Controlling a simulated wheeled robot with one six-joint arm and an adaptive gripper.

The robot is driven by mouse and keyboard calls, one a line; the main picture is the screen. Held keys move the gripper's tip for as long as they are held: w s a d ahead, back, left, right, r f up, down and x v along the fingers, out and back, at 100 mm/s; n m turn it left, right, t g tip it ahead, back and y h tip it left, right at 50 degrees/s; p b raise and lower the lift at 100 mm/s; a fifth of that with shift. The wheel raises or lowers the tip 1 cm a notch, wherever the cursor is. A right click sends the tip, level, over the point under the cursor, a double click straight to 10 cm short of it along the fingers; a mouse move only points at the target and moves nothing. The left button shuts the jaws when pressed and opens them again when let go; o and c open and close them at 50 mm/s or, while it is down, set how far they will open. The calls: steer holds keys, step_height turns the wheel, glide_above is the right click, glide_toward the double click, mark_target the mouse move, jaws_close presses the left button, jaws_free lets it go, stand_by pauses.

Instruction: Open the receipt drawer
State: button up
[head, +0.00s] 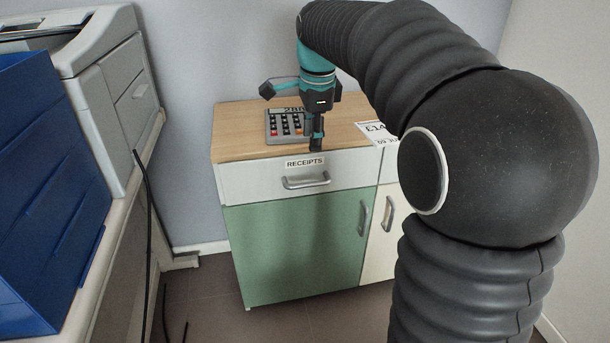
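The receipt drawer (250,178) is a white drawer front labelled RECEIPTS at the top of a wooden-topped cabinet. It looks shut, flush with the cabinet front. Its grey bar handle (306,181) sits below the label. My gripper (317,147) points down just above the label, at the front edge of the cabinet top. It is above the handle and apart from it in the picture. The fingers are small and dark, and I cannot tell whether they are open or shut.
A calculator (284,124) and a price paper (378,131) lie on the wooden top (240,128). Below the drawer is a green door (285,250). At left are a printer (112,95) and a blue tray unit (45,190) on a table. Cables hang beside it.

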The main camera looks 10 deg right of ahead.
mark_target(309, 183)
steer(key=w+f, duration=0.1)
steer(key=f, duration=0.3)
steer(key=f+b, duration=0.1)
steer(key=f, duration=0.4)
steer(key=w+f, duration=0.1)
steer(key=f, duration=0.3)
steer(key=shift+w+f+b, duration=0.3)
steer(key=shift+w+b, duration=0.05)
steer(key=shift+b, duration=0.05)
jaws_close()
